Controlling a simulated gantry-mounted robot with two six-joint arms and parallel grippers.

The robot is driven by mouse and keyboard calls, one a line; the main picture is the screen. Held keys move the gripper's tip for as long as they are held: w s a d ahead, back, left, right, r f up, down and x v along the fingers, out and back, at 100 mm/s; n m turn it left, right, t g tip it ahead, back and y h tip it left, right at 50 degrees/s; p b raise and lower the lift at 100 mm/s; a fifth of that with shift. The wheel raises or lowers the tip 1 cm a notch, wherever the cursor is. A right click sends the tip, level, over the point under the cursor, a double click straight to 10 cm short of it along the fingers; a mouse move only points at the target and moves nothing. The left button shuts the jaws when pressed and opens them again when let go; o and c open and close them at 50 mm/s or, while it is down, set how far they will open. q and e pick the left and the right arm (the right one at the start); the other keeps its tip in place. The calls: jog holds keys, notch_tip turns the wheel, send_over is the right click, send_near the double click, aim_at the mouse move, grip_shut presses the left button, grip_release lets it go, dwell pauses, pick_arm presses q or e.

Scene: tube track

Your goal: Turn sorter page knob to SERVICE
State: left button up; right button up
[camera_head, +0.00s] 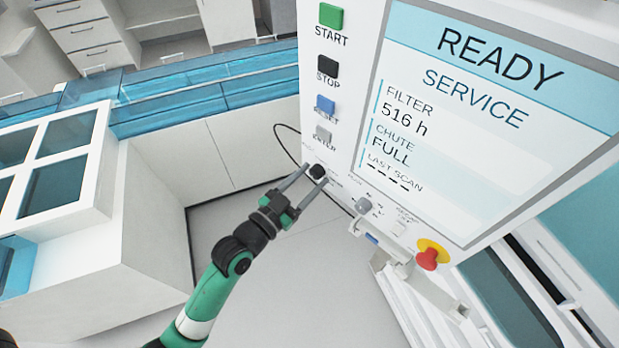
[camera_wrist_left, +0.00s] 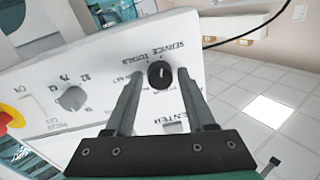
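The black round page knob (camera_head: 317,171) sits on the white sorter panel, below the row of buttons. My left gripper (camera_head: 315,175) is at the knob, one finger on each side. In the left wrist view the left gripper (camera_wrist_left: 161,80) is open, with small gaps seeming to show between fingers and knob. The screen (camera_head: 490,110) reads READY and SERVICE, with FILTER 516 h and CHUTE FULL. My right gripper is not in view.
Green START (camera_head: 331,16), black STOP (camera_head: 327,67), blue RESET (camera_head: 325,103) and grey ENTER (camera_head: 323,133) buttons line the panel above the knob. A grey knob (camera_head: 363,206) and red emergency stop (camera_head: 428,258) lie to the lower right. A black cable (camera_head: 283,140) hangs beside the panel.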

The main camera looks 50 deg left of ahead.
pick_arm(q)
jog(key=shift+o, duration=0.8)
jog(key=s+d+b, duration=0.1)
jog(key=s, duration=1)
jog(key=shift+s+d, duration=0.25)
jog(key=shift+s, duration=0.05)
jog(key=shift+f, duration=0.1)
